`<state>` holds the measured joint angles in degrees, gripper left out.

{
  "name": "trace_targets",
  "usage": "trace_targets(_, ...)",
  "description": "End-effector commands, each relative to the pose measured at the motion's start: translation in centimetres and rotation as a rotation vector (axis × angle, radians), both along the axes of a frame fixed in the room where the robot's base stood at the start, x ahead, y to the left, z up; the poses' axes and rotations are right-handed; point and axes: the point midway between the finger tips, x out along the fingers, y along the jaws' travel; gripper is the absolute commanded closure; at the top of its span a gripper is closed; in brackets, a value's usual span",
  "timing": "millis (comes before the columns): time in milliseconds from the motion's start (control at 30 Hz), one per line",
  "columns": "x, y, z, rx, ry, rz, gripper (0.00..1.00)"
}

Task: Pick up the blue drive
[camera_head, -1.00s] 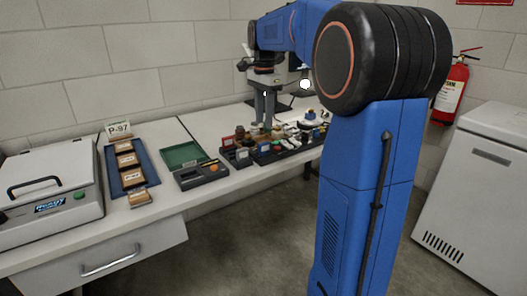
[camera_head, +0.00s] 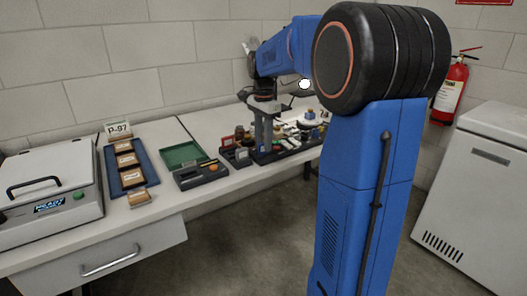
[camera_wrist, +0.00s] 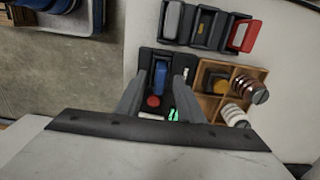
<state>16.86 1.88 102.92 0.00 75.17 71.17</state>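A blue drive-like block (camera_wrist: 161,78) stands in a black tray (camera_wrist: 147,58) in the wrist view. My gripper (camera_wrist: 162,82) is open, with one grey finger on each side of the block. I cannot tell whether the fingers touch it or are still above it. A red round piece and a green-marked piece lie nearer in the same tray. In the head view my gripper (camera_head: 265,146) points down among the small items on the bench; the block cannot be made out clearly there.
In the wrist view a wooden divided box (camera_wrist: 209,104) with coiled pieces sits right of the tray. A dark rack (camera_wrist: 192,27) with grey and red pieces lies beyond.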

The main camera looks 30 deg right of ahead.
Motion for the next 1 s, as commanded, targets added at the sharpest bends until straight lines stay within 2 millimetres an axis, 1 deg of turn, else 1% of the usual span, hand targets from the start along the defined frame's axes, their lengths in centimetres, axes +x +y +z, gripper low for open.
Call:
trace_targets(67, 0.0, 0.0, 0.0, 0.0, 0.0, 0.0, 0.66)
trace_targets(167, 0.0, 0.0, 0.0, 0.0, 0.0, 0.0, 0.87)
trace_targets(200, 0.0, 0.0, 0.0, 0.0, 0.0, 0.0, 0.97)
trace_targets(233, 0.0, 0.0, 0.0, 0.0, 0.0, 0.0, 1.0)
trace_targets(533, 0.0, 0.0, 0.1, 0.0, 0.0, 0.0, 1.0)
trace_targets(667, 0.0, 0.0, 0.9, 0.0, 0.0, 0.0, 1.0)
trace_targets(767, 0.0, 0.0, 2.4, -0.001, -0.002, 0.0, 1.0)
trace_targets(1000, 0.1, 0.0, 6.8, -0.001, -0.003, 0.0, 1.0)
